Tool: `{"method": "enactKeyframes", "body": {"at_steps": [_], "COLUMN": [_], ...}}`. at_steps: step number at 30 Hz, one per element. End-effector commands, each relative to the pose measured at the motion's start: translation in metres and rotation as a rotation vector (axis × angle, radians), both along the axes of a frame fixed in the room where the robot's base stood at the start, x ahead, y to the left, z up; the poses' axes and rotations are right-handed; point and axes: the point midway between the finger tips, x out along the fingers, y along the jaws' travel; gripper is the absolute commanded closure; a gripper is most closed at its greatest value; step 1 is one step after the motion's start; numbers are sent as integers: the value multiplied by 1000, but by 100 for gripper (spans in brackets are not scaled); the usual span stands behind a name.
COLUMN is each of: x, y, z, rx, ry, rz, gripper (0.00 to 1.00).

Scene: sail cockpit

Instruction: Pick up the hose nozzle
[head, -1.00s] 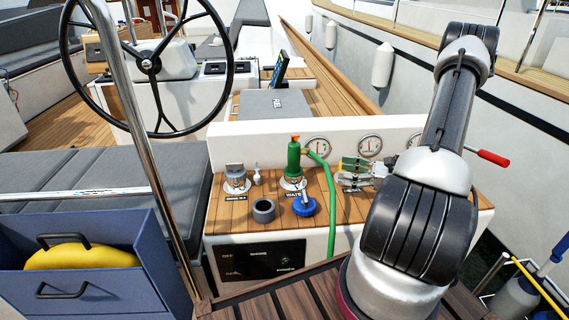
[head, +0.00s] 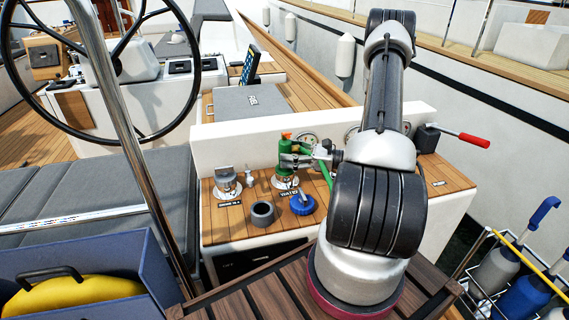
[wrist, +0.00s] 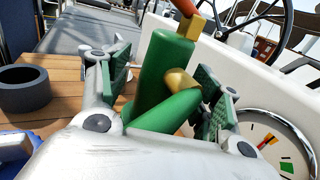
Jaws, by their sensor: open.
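The green hose nozzle (head: 284,149) with an orange tip stands upright on a metal fitting labelled for water on the wooden ledge. My gripper (head: 294,159) is at the nozzle's upper body, coming from the right. In the wrist view the nozzle (wrist: 166,62) stands between the two open fingers of my gripper (wrist: 166,86), with its brass collar and the green hose branch near the right finger. I cannot tell whether either finger touches it. The green hose (head: 325,170) is partly hidden behind my arm.
A grey ring (head: 263,213) and a blue cap (head: 302,203) sit on the ledge in front of the nozzle. A metal fitting (head: 226,183) stands to its left. A white wall with gauges (wrist: 268,143) rises close behind. A red-handled lever (head: 472,139) sticks out at right.

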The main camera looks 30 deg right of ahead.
Motion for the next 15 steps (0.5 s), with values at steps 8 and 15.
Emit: {"method": "enactKeyframes", "body": {"at_steps": [8,15], "x": [11,11], "y": [12,11], "z": [0,0], "rx": [-1,-1], "ry": [1,0], "rz": [-1,0], "gripper": [36,61]}}
